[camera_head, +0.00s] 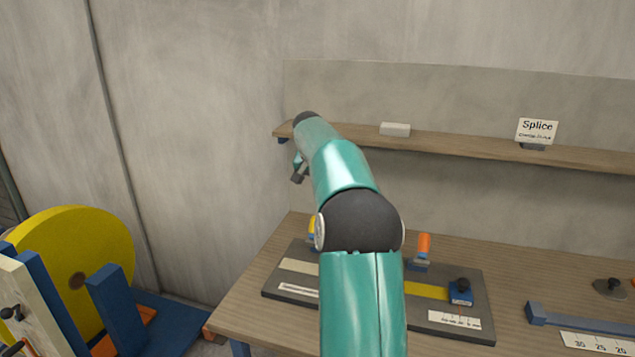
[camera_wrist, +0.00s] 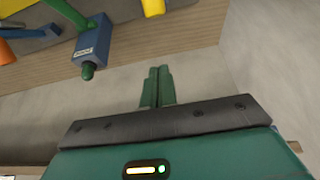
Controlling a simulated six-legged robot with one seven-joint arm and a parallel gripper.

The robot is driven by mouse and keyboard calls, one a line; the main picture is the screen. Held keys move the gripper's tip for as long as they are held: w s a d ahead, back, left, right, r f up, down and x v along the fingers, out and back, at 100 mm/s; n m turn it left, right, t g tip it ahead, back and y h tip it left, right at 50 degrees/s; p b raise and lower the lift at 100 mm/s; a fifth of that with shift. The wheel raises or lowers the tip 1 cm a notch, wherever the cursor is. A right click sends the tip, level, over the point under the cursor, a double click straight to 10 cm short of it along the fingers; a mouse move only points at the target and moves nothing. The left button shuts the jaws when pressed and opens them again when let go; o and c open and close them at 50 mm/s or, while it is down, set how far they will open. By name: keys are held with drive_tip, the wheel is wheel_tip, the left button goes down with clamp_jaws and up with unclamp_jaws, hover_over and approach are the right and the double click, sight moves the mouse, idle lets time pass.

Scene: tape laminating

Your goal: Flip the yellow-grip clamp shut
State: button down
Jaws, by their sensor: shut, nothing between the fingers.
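The yellow-grip clamp (camera_head: 312,229) stands at the back left of the dark grey board (camera_head: 277,285) in the head view. My arm hides part of it, so its lever position is unclear. My gripper (camera_head: 298,177) is small and partly hidden at the far end of my arm, above and left of the clamp in the picture. In the wrist view my gripper (camera_wrist: 159,70) has its two green fingers together, with nothing between them and apart from everything seen there. Orange and yellow parts show along that view's top edge; I cannot tell which is the yellow grip.
An orange-grip clamp (camera_head: 424,246) and a blue block with a dark knob (camera_head: 460,292) are on the board's right half. A wooden shelf (camera_head: 470,147) runs along the wall behind. A large yellow reel (camera_head: 75,255) stands left of the table.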

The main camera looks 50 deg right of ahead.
wheel_tip(320, 180, down, 8)
drive_tip(key=shift+a+r, duration=0.1)
drive_tip(key=shift+a, duration=0.15)
drive_tip(key=shift+s+a, duration=0.1)
drive_tip(key=shift+a, duration=0.05)
idle(0.5)
